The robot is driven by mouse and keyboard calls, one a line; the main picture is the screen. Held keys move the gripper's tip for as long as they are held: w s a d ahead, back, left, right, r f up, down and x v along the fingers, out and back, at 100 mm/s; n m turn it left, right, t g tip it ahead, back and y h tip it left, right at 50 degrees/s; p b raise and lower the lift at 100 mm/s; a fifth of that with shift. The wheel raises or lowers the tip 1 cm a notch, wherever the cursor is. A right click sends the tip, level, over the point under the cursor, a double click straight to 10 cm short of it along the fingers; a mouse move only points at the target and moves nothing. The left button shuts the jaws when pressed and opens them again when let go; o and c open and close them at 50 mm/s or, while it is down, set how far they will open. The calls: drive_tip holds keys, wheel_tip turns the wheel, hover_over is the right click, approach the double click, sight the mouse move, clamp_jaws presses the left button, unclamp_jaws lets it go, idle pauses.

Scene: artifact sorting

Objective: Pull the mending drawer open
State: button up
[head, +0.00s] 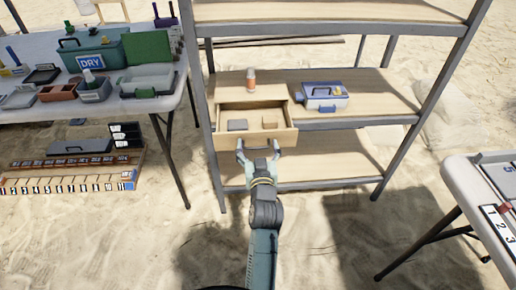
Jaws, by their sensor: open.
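The mending drawer (284,137) is a light wooden drawer in a small wooden case (226,91) on the middle shelf of the rack. It stands pulled out toward me, and its inside shows. A grey block (237,125) and a small tan block (270,125) lie in it. My gripper (257,146) is open at the drawer's front face, low and near its middle. I cannot tell whether the fingers touch the front or a handle; the gripper hides that part.
A small bottle (251,81) stands on the case. A blue-and-grey box (323,96) sits to the right on the shelf (362,85). A cluttered table (150,104) is at left, with numbered trays (68,184) below it. Another table (470,196) is at right. Sand between is clear.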

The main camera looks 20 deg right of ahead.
drive_tip(key=shift+t, duration=0.4)
wheel_tip(320, 180, up, 9)
drive_tip(key=shift+s+a+r, duration=0.1)
drive_tip(key=shift+s, duration=0.05)
drive_tip(key=shift+r, duration=0.45)
drive_tip(key=shift+f, duration=0.1)
